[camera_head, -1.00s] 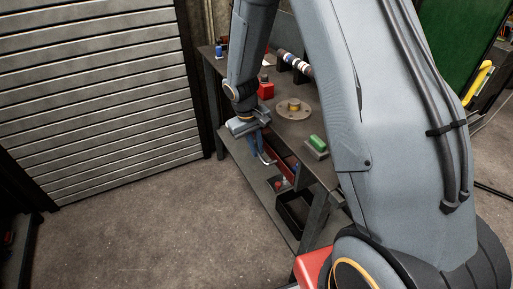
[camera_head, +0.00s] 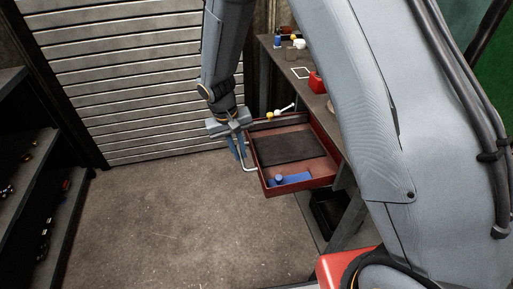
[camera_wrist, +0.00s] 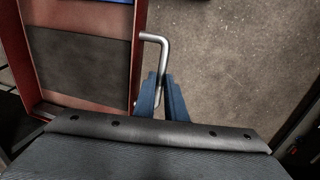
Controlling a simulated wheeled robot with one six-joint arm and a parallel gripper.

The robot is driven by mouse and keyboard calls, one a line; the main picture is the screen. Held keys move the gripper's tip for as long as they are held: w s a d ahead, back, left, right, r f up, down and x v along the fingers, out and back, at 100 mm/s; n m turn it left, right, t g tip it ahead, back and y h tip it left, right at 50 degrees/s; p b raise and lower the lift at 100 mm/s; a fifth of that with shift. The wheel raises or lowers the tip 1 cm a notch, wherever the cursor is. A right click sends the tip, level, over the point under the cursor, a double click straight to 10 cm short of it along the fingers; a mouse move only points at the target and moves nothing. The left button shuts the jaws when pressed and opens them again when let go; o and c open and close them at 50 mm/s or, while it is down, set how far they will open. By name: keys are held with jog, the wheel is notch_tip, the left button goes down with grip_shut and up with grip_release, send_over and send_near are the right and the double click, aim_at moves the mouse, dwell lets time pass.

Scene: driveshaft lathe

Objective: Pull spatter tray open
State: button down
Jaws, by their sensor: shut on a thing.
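The spatter tray (camera_head: 265,178) is a red drawer pulled well out from under the workbench, with a dark mat (camera_head: 285,148) and a blue item (camera_head: 292,179) inside. In the wrist view the tray (camera_wrist: 88,104) lies at the left. A silver bar handle (camera_head: 249,169) is on its front; it also shows in the wrist view (camera_wrist: 153,38). My gripper (camera_head: 241,150) is at the handle, its blue fingers (camera_wrist: 167,92) shut around the bar. The fingers hide part of the handle.
The workbench (camera_head: 318,100) carries a red item (camera_head: 317,82) and small bottles. A dark bin (camera_head: 327,212) sits on the lower shelf. Dark shelving (camera_head: 30,165) stands at the left. The concrete floor (camera_head: 170,220) between is clear.

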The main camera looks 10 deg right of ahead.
jog(key=shift+a, duration=0.8)
jog(key=c, duration=1.8)
grip_release()
jog(key=shift+r, duration=0.15)
jog(key=r, duration=0.3)
jog(key=a+r, duration=0.1)
jog(key=r, duration=0.3)
jog(key=shift+s+a+r+b, duration=0.15)
jog(key=shift+a+r+b, duration=0.05)
jog(key=shift+b, duration=0.2)
